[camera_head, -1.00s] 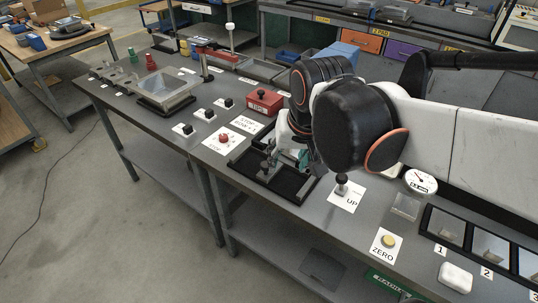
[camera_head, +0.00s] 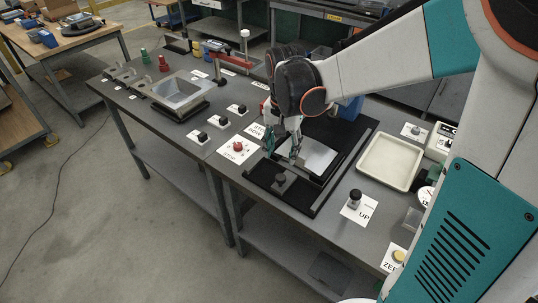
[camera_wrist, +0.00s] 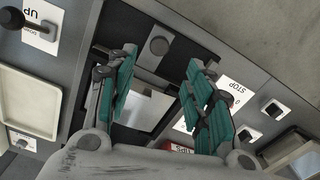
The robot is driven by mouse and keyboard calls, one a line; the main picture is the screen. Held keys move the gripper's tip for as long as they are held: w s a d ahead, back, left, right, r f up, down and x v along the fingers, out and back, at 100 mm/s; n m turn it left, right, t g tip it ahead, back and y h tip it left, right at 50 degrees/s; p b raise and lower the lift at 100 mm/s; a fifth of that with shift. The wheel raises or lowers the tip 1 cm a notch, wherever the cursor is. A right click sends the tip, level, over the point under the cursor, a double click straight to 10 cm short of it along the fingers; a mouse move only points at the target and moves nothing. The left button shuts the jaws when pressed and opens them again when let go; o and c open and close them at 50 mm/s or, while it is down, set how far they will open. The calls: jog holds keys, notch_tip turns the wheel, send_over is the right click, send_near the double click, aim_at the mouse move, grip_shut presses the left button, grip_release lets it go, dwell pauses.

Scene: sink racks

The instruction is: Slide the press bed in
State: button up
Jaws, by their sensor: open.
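The press bed (camera_head: 265,176) is a dark slab with a round black knob (camera_head: 280,181) at its front end. It lies on a long black base (camera_head: 361,141) on the bench. A silver plate (camera_head: 318,158) lies behind the knob. My gripper (camera_head: 289,147) is above the bed, close to the plate, behind the knob. In the wrist view its teal fingers (camera_wrist: 162,62) are spread apart with nothing between them. The knob (camera_wrist: 158,45) shows beyond the fingertips, and the plate (camera_wrist: 146,106) shows between the fingers. My arm hides part of the far end of the base.
The UP lever (camera_head: 355,199) and a cream tray (camera_head: 390,162) stand right of the base. A red stop button (camera_head: 238,146) and several black knobs on white cards are to the left. A metal basin (camera_head: 180,93) is farther left. The floor in front is clear.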

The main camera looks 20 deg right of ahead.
aim_at(281, 177)
notch_tip(281, 177, down, 11)
jog(key=b, duration=0.3)
jog(key=shift+r, duration=0.15)
jog(key=shift+c, duration=0.2)
grip_shut()
